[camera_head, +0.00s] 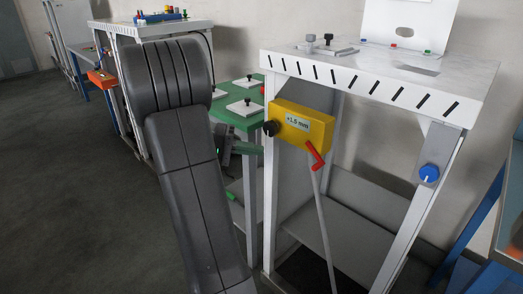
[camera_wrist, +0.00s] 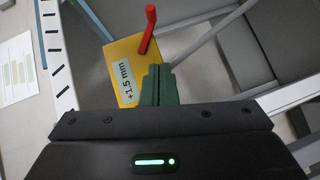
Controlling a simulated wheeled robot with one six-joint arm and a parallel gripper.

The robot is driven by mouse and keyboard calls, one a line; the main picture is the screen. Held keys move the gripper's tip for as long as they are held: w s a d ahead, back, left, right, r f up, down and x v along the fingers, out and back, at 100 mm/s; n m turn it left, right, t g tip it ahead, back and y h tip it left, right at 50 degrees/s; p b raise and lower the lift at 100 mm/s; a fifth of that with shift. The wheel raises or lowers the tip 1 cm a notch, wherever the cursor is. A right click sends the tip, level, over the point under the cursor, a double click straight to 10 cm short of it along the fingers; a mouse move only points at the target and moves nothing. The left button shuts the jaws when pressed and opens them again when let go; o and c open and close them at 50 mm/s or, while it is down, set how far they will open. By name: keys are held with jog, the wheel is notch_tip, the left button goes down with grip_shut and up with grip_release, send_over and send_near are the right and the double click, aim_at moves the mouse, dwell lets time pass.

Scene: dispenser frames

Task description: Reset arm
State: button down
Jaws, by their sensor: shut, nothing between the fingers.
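My gripper (camera_head: 257,151) is partly hidden behind my grey arm in the head view, its green fingers pointing right, just below and left of the yellow box. In the wrist view the green fingers of my gripper (camera_wrist: 159,72) are together with nothing between them. The yellow box (camera_head: 307,131) is marked "+1.5 mm" and is fixed to the white frame's front leg. It has a black knob on its left and a red lever (camera_head: 316,155) on its lower right. In the wrist view the yellow box (camera_wrist: 118,62) and red lever (camera_wrist: 148,28) lie beyond the fingers; I cannot tell whether they touch.
A green table (camera_head: 236,121) and another white frame (camera_head: 115,30) stand behind my arm. Open floor (camera_head: 60,190) lies left.

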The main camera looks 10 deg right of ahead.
dwell(0.3)
jog(key=r+x, duration=0.2)
jog(key=x, duration=0.7)
jog(key=r+m+t+y+p, duration=0.1)
jog(key=y+p, duration=0.1)
jog(key=a+r+m+t+y+p, duration=0.1)
jog(key=m+y+p, duration=0.1)
jog(key=p, duration=0.1)
jog(key=r+m+t+y+p, duration=0.1)
jog(key=p, duration=0.1)
jog(key=shift+a+m+t+y+p, duration=0.25)
jog(key=shift+m+t+y+p, duration=0.15)
jog(key=shift+d, duration=0.1)
